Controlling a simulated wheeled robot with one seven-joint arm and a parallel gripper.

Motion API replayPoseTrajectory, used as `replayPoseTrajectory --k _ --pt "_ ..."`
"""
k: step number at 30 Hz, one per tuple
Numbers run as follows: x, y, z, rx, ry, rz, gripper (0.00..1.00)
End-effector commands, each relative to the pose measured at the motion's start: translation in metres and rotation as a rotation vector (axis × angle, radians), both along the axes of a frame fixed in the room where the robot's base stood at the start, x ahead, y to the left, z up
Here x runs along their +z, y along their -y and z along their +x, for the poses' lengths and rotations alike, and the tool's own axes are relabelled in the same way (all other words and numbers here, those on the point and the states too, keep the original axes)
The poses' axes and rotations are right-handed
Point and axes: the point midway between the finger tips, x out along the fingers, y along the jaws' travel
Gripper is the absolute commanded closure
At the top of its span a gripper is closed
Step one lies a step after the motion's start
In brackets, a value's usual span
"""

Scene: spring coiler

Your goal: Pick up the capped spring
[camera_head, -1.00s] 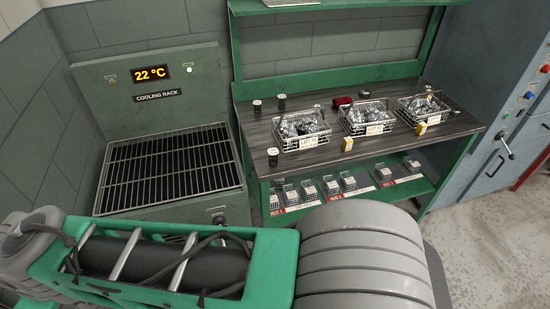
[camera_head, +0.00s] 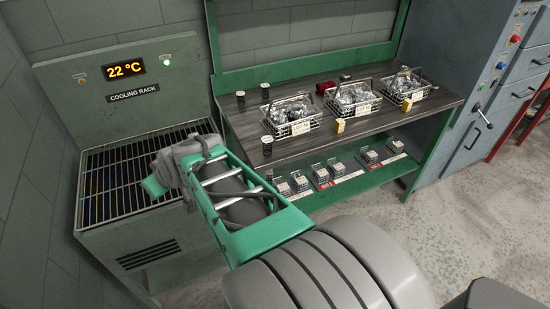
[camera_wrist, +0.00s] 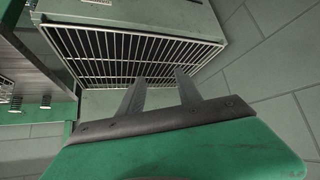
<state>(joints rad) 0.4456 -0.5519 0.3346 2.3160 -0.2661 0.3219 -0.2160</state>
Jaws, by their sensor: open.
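I cannot single out a capped spring in either view. In the head view, wire baskets on the bench hold shiny metal pieces, too small to tell apart: the left basket (camera_head: 290,127), the middle basket (camera_head: 356,106) and the right basket (camera_head: 408,94). The arm hides part of the rack in the head view.
The cooling rack (camera_head: 100,190) stands left of the green-framed bench (camera_head: 225,110), its grate bare where visible. Small yellow boxes, such as the front one (camera_head: 340,127), stand by the baskets. Small crates (camera_head: 322,174) line the lower shelf. A blue-grey cabinet (camera_head: 455,110) stands right.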

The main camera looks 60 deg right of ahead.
Motion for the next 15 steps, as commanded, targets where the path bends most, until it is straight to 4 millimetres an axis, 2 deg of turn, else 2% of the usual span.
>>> replayPoseTrajectory --k 1,2,3,4,6,7,9,12,14,15 --pt "-0.043 0.048 0.012 -0.069 0.098 -0.01 0.59" --pt "-0.05 0.074 0.018 -0.104 0.167 -0.024 0.59" --pt "-0.058 0.11 0.021 -0.156 0.259 -0.047 0.59" --pt "-0.063 0.138 0.019 -0.2 0.327 -0.071 0.59" --pt "-0.071 0.199 0.004 -0.312 0.469 -0.129 0.59" --pt "-0.074 0.223 -0.007 -0.362 0.523 -0.158 0.59" --pt "-0.078 0.273 -0.038 -0.478 0.635 -0.226 0.59" --pt "-0.079 0.316 -0.079 -0.602 0.736 -0.303 0.59" --pt "-0.08 0.333 -0.099 -0.658 0.775 -0.34 0.59" --pt "-0.093 0.33 -0.095 -0.654 0.774 -0.33 0.59"
